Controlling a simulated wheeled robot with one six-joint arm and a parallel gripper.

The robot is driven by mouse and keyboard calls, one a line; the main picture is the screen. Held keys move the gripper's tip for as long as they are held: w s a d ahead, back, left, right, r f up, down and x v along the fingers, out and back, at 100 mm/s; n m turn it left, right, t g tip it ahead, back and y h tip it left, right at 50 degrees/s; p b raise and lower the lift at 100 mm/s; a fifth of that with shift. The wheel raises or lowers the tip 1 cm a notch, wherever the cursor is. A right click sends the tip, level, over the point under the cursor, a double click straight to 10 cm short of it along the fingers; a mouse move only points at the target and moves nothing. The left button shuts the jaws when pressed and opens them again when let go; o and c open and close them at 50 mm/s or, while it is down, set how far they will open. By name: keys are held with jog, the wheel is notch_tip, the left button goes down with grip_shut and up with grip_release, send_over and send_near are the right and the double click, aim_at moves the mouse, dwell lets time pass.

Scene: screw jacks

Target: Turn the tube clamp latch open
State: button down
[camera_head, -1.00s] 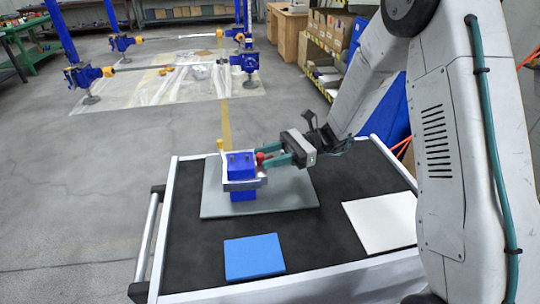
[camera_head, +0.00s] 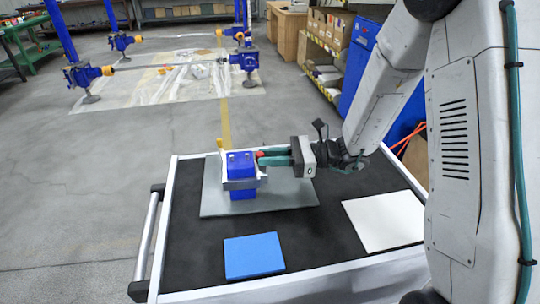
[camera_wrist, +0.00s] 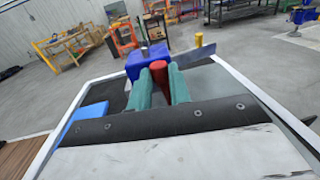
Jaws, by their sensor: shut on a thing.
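The tube clamp is a blue block (camera_head: 241,168) with a grey metal bracket around it. It stands on a grey plate (camera_head: 285,197) on the cart. A red knob (camera_head: 259,155) is at its right side, and I take it to be the latch handle. My gripper (camera_head: 262,157) reaches in from the right with green fingers shut on the knob. In the wrist view, the red knob (camera_wrist: 158,70) sits between the two green fingers (camera_wrist: 160,82), with the blue block (camera_wrist: 140,61) behind. A grey metal strip (camera_wrist: 195,56) extends to the right there. The fingers partly hide the latch.
The black cart top (camera_head: 195,262) has a pale raised rim. A blue pad (camera_head: 254,257) lies at the front and a white sheet (camera_head: 383,222) at the right. Blue screw jacks (camera_head: 244,61) stand on the floor beyond. The floor left of the cart is clear.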

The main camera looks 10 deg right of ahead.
jog(key=shift+s+m+t+h, duration=0.15)
jog(key=shift+m+t, duration=0.35)
jog(key=shift+t, duration=0.25)
jog(key=shift+s+m+t+h, duration=0.15)
jog(key=shift+m+t, duration=0.35)
jog(key=shift+t, duration=0.25)
jog(key=c, duration=1.3)
grip_release()
jog(key=v, duration=0.7)
jog(key=shift+s+d, duration=0.15)
jog(key=shift+d, duration=0.2)
